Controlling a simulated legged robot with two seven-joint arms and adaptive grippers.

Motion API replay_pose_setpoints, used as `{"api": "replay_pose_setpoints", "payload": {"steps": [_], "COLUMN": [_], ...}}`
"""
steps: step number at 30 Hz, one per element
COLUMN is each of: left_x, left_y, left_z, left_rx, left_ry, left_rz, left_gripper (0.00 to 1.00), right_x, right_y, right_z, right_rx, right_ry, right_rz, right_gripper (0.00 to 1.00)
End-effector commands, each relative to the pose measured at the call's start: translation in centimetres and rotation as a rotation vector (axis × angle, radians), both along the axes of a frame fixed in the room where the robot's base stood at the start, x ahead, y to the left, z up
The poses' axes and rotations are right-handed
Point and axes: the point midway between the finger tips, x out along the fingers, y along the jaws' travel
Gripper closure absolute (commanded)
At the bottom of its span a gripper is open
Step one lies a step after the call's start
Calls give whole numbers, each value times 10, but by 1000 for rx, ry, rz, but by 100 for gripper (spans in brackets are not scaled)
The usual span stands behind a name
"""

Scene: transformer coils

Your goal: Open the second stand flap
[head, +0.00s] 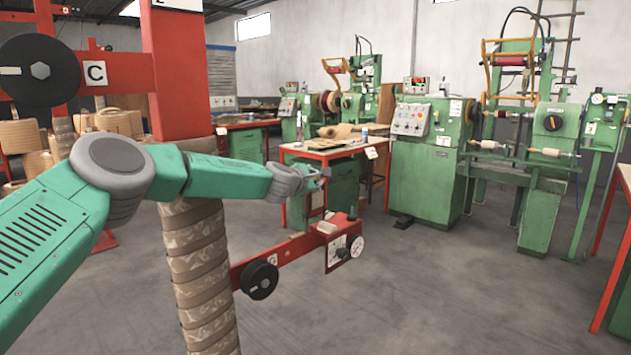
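A red stand (176,75) rises at the left. Its upper red bar (124,72) carries a "C" label (96,73) and a large black disc with a grey hex centre (40,70). A lower red bar (290,247) with a black knob (259,279) ends in a red block with a white dial (345,245). I cannot tell which part is the second flap. My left gripper (322,177) is above the red block, apart from it in the picture. It is small, and I cannot tell whether its fingers are open. My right gripper is out of view.
A patterned, wrapped column (203,280) stands below my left arm, in front of the lower bar. A red table edge (612,250) is at far right. The grey floor in the middle is clear.

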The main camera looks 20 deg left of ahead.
Motion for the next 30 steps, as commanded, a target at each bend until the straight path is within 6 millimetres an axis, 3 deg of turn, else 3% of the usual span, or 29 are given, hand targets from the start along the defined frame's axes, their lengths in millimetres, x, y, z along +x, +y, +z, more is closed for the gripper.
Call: {"api": "replay_pose_setpoints", "payload": {"steps": [8, 14, 30], "left_x": [-2, -19, -117], "left_y": [0, 0, 2], "left_z": [-5, 0, 10], "left_rx": [1, -1, -1], "left_ry": [8, 8, 1], "left_rz": [-1, -1, 0], "left_gripper": [80, 80, 80], "right_x": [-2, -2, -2], "right_y": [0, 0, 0], "right_z": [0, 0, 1], "right_rx": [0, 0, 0], "right_ry": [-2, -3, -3], "right_rz": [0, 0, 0], "right_gripper": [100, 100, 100]}}
